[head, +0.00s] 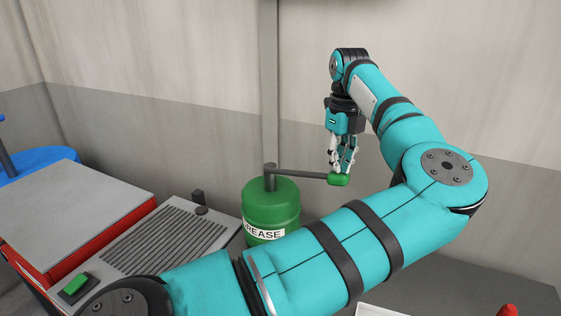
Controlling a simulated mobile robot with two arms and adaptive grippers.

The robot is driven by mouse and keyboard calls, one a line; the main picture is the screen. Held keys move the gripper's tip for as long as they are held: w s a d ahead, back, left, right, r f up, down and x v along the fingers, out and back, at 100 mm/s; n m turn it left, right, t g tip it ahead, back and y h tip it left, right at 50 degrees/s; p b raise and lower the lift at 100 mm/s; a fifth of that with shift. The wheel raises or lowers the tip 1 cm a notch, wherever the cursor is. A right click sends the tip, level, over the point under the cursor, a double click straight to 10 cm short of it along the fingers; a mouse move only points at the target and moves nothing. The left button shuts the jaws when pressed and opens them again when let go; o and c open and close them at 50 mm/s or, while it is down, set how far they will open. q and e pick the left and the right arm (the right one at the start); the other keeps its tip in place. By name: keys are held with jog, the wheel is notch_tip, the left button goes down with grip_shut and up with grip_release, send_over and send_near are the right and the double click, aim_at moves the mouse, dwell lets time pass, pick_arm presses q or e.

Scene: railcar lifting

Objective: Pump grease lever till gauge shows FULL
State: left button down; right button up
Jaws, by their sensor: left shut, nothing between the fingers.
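The green grease drum (272,206), with a "GREASE" label partly cut off by my arm, stands in the middle of the head view. A dark pump lever (300,173) runs out level to the right from the post on its top and ends in a green grip (339,180). My left gripper (342,171) points down with its fingers shut and empty, the tips just above or against the green grip; I cannot tell if they touch. No gauge can be made out. My right gripper is not in view.
A grey-topped red cabinet (85,210) and a ribbed grey unit (165,240) with a green button (77,284) stand at the left. A blue drum (45,160) is behind them. A red object (507,310) shows at the lower right. Walls close off the back.

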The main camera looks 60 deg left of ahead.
pick_arm(q)
jog(key=shift+f+b, duration=2.65)
jog(key=shift+f, duration=1.05)
jog(key=shift+r+p, duration=3.5)
jog(key=shift+r, duration=1.8)
jog(key=shift+f, duration=0.15)
jog(key=shift+f+b, duration=3.9)
jog(key=shift+f, duration=1.3)
notch_tip(320, 180, up, 11)
jog(key=p, duration=0.7)
jog(key=shift+f, duration=0.2)
